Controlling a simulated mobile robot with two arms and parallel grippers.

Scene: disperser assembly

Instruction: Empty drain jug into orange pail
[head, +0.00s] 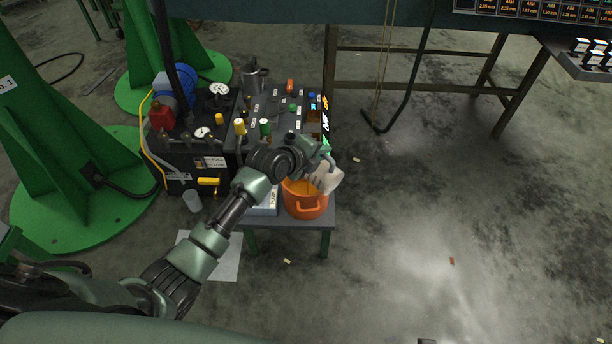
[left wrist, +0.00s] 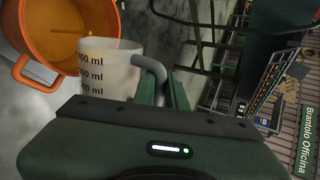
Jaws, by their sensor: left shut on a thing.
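The drain jug (head: 328,181) is a pale translucent cup, tilted at the upper right rim of the orange pail. In the left wrist view the jug (left wrist: 105,72) shows ml marks and a grey handle (left wrist: 152,72). My left gripper (head: 322,163) is shut on the jug's handle; its fingertips are partly hidden. The orange pail (head: 306,207) stands upright on the low table's front right corner. It also shows in the left wrist view (left wrist: 30,42), beside the jug's rim. A thin yellow-orange streak shows inside the pail; I cannot tell if it is flowing liquid. My right gripper is not in view.
A small grey cup (head: 192,200) stands further left. The floor to the right is mostly clear.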

